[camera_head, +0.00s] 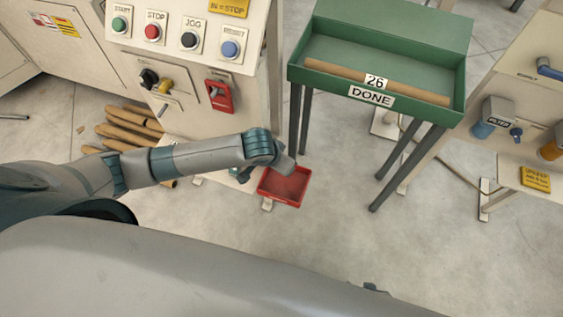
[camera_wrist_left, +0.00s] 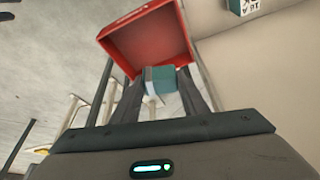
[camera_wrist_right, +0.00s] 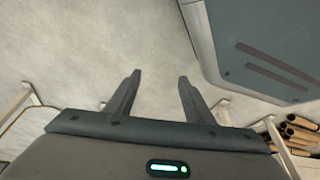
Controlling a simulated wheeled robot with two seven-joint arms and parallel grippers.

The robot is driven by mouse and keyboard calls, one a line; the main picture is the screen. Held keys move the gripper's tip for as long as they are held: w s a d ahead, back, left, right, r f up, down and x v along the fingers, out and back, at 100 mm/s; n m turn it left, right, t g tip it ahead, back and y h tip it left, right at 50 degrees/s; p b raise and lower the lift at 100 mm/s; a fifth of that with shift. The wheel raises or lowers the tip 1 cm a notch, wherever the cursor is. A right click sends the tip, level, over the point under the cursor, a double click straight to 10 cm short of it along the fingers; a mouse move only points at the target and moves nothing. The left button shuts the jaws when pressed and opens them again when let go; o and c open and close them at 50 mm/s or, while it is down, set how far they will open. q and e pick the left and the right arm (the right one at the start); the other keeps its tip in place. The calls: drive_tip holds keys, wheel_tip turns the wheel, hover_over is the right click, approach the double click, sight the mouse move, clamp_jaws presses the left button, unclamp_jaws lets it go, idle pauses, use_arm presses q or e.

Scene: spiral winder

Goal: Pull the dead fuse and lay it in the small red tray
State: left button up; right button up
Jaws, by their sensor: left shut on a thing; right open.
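My left gripper (camera_wrist_left: 161,88) is shut on a teal and white block, the fuse (camera_wrist_left: 162,78), in the left wrist view. The small red tray (camera_wrist_left: 118,62) lies just beyond the fingertips there, its inside showing red and bare. In the head view the red tray (camera_head: 282,203) sits low in front of the control cabinet, and my left gripper (camera_head: 283,164) is at its upper edge. The fuse cannot be made out in the head view. I cannot tell whether it touches the tray. My right gripper (camera_wrist_right: 160,76) is open and empty over bare floor.
The control cabinet (camera_head: 190,75) with buttons and a red switch (camera_head: 219,95) stands behind my left arm. A green DONE tray (camera_head: 440,112) on legs holds a brown tube (camera_head: 330,75). Brown tubes (camera_head: 132,130) lie on the floor at left. Another 16 A fuse (camera_wrist_left: 243,7) shows.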

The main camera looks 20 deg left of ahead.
use_arm(q)
drive_tip(key=shift+f+b, duration=0.3)
drive_tip(key=shift+f, duration=0.4)
drive_tip(key=f+b, duration=0.1)
drive_tip(key=b, duration=0.1)
drive_tip(key=shift+f+b, duration=0.35)
drive_tip(key=shift+f, duration=0.05)
drive_tip(key=shift+f+b, duration=0.3)
drive_tip(key=shift+b, duration=0.05)
use_arm(e)
wheel_tip(320, 180, up, 6)
drive_tip(key=g, duration=0.1)
drive_tip(key=shift+w+d+r, duration=0.25)
drive_tip(key=shift+w, duration=0.1)
use_arm(q)
drive_tip(key=o, duration=1.1)
drive_tip(key=shift+o, duration=0.2)
drive_tip(key=shift+r, duration=0.1)
